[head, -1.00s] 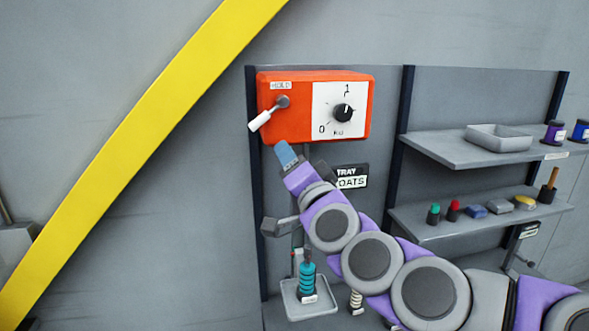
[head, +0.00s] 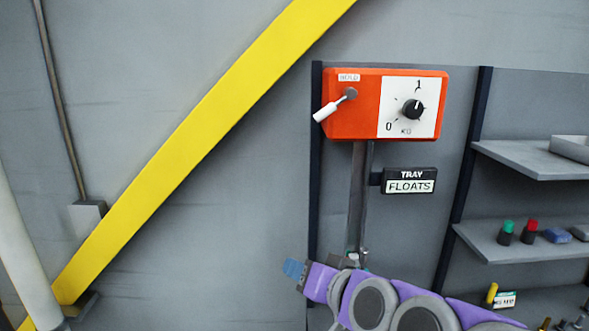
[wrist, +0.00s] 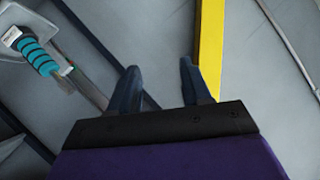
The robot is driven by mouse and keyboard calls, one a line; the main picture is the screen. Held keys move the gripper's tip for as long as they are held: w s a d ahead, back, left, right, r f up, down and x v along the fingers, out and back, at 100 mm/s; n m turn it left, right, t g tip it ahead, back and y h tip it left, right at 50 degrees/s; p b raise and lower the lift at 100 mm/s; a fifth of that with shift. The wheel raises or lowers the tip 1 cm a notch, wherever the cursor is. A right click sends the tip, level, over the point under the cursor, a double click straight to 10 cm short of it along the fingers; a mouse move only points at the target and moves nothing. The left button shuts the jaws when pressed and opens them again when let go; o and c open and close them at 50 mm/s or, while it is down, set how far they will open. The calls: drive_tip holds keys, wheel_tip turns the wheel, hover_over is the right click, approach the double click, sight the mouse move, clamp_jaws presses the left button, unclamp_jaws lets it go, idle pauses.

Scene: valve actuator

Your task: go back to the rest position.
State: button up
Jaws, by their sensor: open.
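My gripper (head: 294,270) is low in the head view, left of the grey post under the orange box, with nothing in its jaws. In the wrist view its two dark fingers (wrist: 160,83) stand apart, with the grey wall and yellow beam beyond. The orange box (head: 358,126) is above and to the right of my gripper, clear of it. Its white-handled HOLD lever (head: 327,111) points down and left. The black knob (head: 413,109) on its white dial points up near the 1.
A yellow diagonal beam (head: 200,135) crosses the wall on the left. A teal ribbed part (wrist: 40,56) by a grey tray shows in the wrist view. Shelves (head: 530,158) with small items stand on the right. A TRAY FLOATS sign (head: 410,181) hangs under the box. Wall left of my gripper looks clear.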

drive_tip(key=s+d+f+n+g+h+b, duration=0.1)
drive_tip(key=s+d+f+g+h+b, duration=0.2)
drive_tip(key=s+f, duration=0.55)
drive_tip(key=s+d+f+n+g+h+b, duration=0.15)
drive_tip(key=s+f+g, duration=0.3)
drive_tip(key=f, duration=0.75)
drive_tip(key=s+d+f+g+h+b, duration=0.1)
drive_tip(key=s+d+f+g+b, duration=0.1)
drive_tip(key=s, duration=0.5)
drive_tip(key=s+d+f+m+g+h+b, duration=0.1)
drive_tip(key=s+d+f+g, duration=0.3)
drive_tip(key=s, duration=0.4)
drive_tip(key=shift+s+d+f+b, duration=0.2)
drive_tip(key=shift+d+f+b, duration=0.05)
drive_tip(key=shift+f+b, duration=0.5)
drive_tip(key=shift+m, duration=0.25)
drive_tip(key=shift+c, duration=0.5)
